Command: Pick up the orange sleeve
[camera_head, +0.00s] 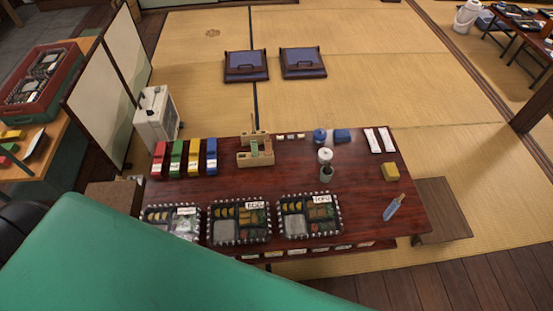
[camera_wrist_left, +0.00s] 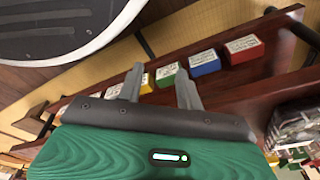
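A row of small sleeves with white labels lies along a dark red wooden ledge in the left wrist view: red (camera_wrist_left: 244,50), blue (camera_wrist_left: 204,63), green (camera_wrist_left: 167,75) and yellow (camera_wrist_left: 146,85). Another sleeve (camera_wrist_left: 114,91) is partly behind a finger, its colour hard to tell. I cannot pick out a clearly orange sleeve. My left gripper (camera_wrist_left: 159,72) is open and empty, its fingertips pointing towards the row. In the head view the gripper is hidden. My right gripper is not in view.
The dark red table (camera_head: 350,165) carries lunch boxes (camera_head: 240,221), red, green, yellow and blue folded pieces (camera_head: 194,157), a wooden holder (camera_head: 256,157) and a blue-handled brush (camera_head: 393,207). A low bench (camera_head: 443,212) stands at its right.

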